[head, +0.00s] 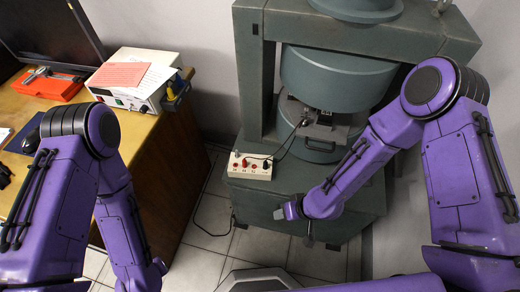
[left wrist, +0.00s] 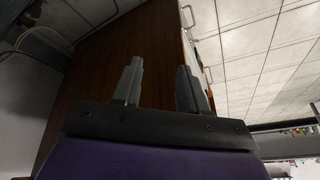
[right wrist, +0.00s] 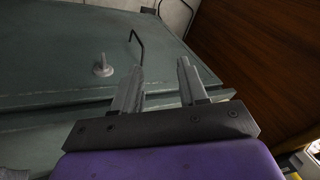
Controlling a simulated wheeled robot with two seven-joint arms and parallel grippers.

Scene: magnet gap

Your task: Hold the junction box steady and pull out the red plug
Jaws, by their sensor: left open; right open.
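The junction box (head: 250,166) is a small cream box on the front left corner of the green magnet's base in the head view. Its top carries several small red and black fittings; the red plug (head: 246,162) is too small to tell clearly from the red sockets. Dark cables run from the box. My right gripper (head: 284,211) is in front of the base, below and right of the box, apart from it. In the right wrist view it (right wrist: 163,82) is open and empty. My left gripper (left wrist: 157,82) is open and empty in the left wrist view, out of the head view.
The green magnet (head: 335,80) stands behind the box, its base (head: 300,195) under it. A wooden desk (head: 150,140) at left holds a white instrument (head: 135,85), a red case (head: 50,85) and a monitor.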

